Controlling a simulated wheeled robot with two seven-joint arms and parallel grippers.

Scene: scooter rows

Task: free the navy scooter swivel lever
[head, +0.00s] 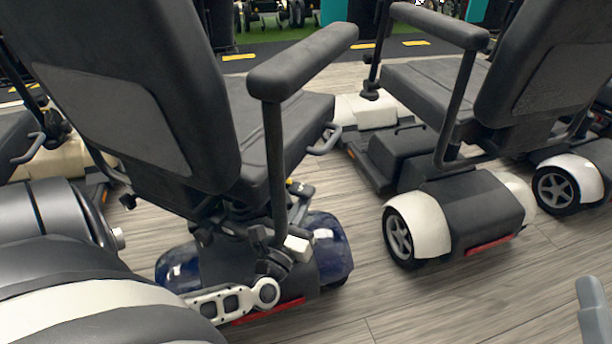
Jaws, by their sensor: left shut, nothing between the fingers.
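The navy scooter (328,240) stands left of centre, seen from behind, with dark blue glossy rear covers and a black seat. A grey loop-shaped lever (325,140) sticks out from the right edge of its seat, below the cushion; it looks like the swivel lever. My left gripper (292,247) is shut and empty, low behind the seat, in front of the rear body. It is below the lever and apart from it. A grey piece at the lower right edge (592,308) may be part of my right gripper; its jaws cannot be made out.
The scooter's armrest (303,62) and its post rise above my left gripper. A white scooter (418,222) stands to the right, with wooden floor (360,285) between. Another scooter's seat edge and grey lever (30,150) show at the far left.

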